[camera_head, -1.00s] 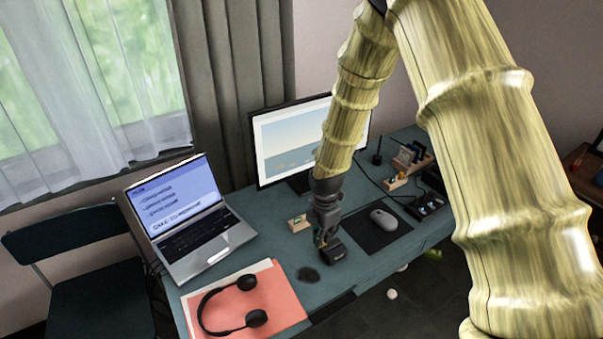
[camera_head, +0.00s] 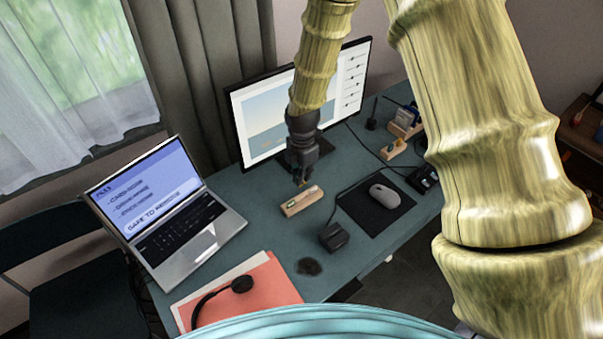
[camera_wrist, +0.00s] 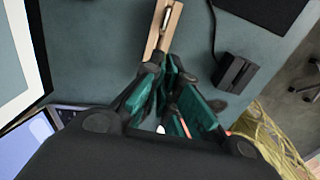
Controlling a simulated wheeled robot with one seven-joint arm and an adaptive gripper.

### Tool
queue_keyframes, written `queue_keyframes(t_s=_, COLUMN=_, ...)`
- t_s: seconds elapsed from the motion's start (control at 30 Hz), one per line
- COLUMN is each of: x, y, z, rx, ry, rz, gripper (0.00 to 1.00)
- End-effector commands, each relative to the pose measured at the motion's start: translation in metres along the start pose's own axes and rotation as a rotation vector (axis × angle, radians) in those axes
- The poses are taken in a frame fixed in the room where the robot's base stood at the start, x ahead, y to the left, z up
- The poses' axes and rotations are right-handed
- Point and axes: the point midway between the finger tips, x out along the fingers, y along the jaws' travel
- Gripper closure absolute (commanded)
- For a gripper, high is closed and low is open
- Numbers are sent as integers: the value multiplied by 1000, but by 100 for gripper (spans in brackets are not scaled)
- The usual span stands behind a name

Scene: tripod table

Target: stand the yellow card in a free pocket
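My gripper (camera_head: 303,180) points down just above and behind a pale wooden holder (camera_head: 302,200) on the desk. A small whitish-green piece lies along the holder's top. In the wrist view the holder (camera_wrist: 163,32) lies just beyond the fingertips, with a pale strip in its slot. The teal-faced fingers (camera_wrist: 170,72) come close together there. I cannot make out whether anything thin is between them. I cannot pick out the yellow card with certainty. More wooden holders (camera_head: 392,149) with several upright cards stand at the desk's back right, too small to read.
A dark slotted block (camera_head: 333,237) stands in front of the holder, by a mouse (camera_head: 384,195) on a black mat (camera_head: 372,218). A monitor (camera_head: 262,112) stands behind my gripper. A laptop (camera_head: 178,228) and a coral folder (camera_head: 262,284) with headphones (camera_head: 240,285) are left and front.

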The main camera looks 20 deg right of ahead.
Motion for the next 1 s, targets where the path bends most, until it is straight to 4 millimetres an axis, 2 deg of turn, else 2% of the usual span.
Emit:
queue_keyframes(t_s=0.2, x=2, y=2, z=1, rx=0, ry=2, rz=-2, gripper=100)
queue_keyframes(t_s=1.0, x=57, y=1, z=1, rx=1, ry=2, rz=-3, gripper=100)
